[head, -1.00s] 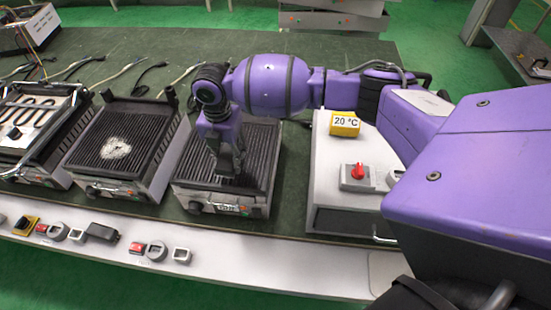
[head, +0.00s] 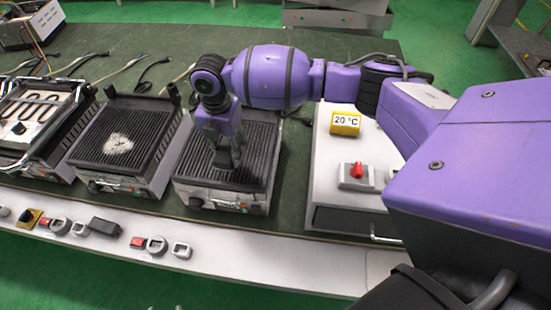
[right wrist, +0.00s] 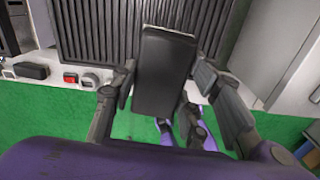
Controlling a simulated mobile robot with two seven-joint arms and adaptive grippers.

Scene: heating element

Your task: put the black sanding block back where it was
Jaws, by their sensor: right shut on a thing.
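My right gripper (head: 226,160) is over the right-hand ribbed grill (head: 258,150) in the head view. In the right wrist view the black sanding block (right wrist: 165,70) sits between the fingers of my right gripper (right wrist: 172,90), which is shut on it. The block's far end overlaps the grill's ribbed plate (right wrist: 110,35) there; I cannot tell whether they touch. In the head view the block is hard to tell from the dark gripper tip. My left gripper is not in view.
The middle grill (head: 115,145) has a pale patch on its plate. A left grill (head: 30,125) shows a heating coil. Small parts, including a black one (head: 105,226), lie on the front ledge.

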